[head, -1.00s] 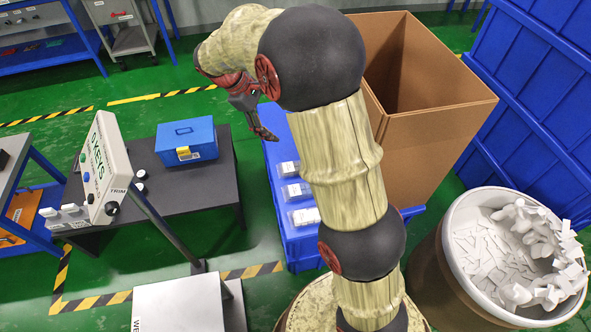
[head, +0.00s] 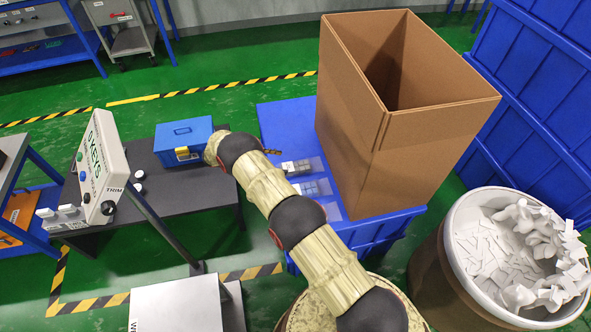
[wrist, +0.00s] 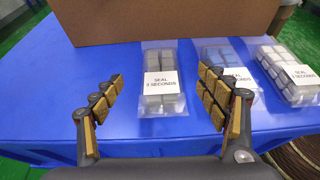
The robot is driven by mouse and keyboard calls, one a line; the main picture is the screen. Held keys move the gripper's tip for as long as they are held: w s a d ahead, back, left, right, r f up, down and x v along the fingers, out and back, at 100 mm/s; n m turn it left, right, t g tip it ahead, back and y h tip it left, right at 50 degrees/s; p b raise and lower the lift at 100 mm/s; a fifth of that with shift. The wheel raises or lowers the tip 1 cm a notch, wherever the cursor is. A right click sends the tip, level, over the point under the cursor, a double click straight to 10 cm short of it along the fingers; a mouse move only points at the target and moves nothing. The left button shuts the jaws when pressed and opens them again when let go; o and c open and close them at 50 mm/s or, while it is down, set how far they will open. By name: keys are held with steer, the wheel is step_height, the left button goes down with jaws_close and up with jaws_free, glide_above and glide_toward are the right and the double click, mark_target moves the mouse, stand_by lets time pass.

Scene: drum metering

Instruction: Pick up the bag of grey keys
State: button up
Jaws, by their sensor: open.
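Three clear bags of keys lie in a row on the blue surface. My gripper (wrist: 160,78) is open and empty. Its fingers frame this bag in the wrist view, with the bag apart from and ahead of them. In the head view my gripper (head: 272,152) is a small dark shape left of the bag, mostly hidden by my arm.
A bag of bluish-grey keys (wrist: 226,88) lies in the middle, partly behind my right finger. A bag of paler keys (wrist: 288,80) lies at right. A tall cardboard box (head: 350,130) stands just behind the bags. The blue surface (wrist: 50,95) is clear at left.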

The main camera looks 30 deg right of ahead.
mark_target(295, 166)
steer(key=shift+s+d+f, duration=0.15)
steer(key=shift+d+f, duration=0.1)
steer(key=shift+f, duration=0.5)
steer(key=b+x, duration=0.1)
steer(key=x, duration=0.2)
steer(key=b+x, duration=0.1)
steer(key=x, duration=0.3)
steer(key=shift+d+r+b, duration=0.15)
steer(key=shift+d+b, duration=0.15)
steer(key=shift+b, duration=0.05)
steer(key=shift+c, duration=0.6)
steer(key=c, duration=1.3)
